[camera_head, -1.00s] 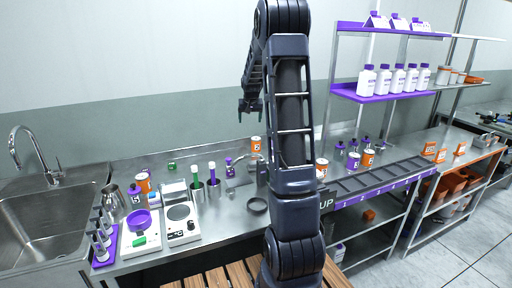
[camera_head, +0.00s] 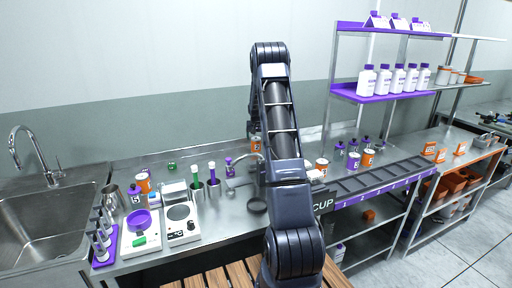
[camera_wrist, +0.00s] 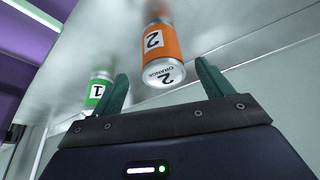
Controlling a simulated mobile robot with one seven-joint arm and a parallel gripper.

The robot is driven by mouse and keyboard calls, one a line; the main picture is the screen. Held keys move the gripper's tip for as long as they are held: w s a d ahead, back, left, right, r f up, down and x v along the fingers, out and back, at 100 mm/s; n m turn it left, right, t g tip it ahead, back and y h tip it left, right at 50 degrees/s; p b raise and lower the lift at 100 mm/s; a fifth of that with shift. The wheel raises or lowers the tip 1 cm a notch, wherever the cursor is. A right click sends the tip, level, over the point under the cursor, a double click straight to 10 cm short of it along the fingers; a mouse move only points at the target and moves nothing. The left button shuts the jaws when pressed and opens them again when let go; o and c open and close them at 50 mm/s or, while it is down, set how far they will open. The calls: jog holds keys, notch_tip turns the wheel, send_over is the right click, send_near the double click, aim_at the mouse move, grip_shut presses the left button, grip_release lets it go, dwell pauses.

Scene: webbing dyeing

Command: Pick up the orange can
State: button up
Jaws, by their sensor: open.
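In the wrist view the orange can (camera_wrist: 158,45) has a white label with a 2 and the word ORANGE on its silver end. It lies ahead of and between the two green fingers of my gripper (camera_wrist: 162,72), which are apart with nothing visibly clamped. A can with a green band and a 1 (camera_wrist: 97,95) is beside the left finger, partly hidden by it. In the head view an orange can (camera_head: 255,146) at the back of the steel counter is partly covered by my arm. My gripper is hidden behind the arm there.
Other orange-banded cans stand on the counter at the left (camera_head: 143,182) and right (camera_head: 367,158). Steel cups with green and purple sticks (camera_head: 213,188), a tap and a scale (camera_head: 181,222) stand left of my arm. A slotted rack (camera_head: 375,184) lies to the right.

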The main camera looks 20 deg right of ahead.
aim_at(256, 144)
jog(key=shift+w+x, duration=0.15)
jog(key=shift+x, duration=1.8)
jog(key=shift+w+x, duration=0.2)
jog(key=shift+x, duration=1.8)
jog(key=shift+r, duration=0.15)
jog(key=shift+c, duration=0.2)
jog(key=c, duration=1.3)
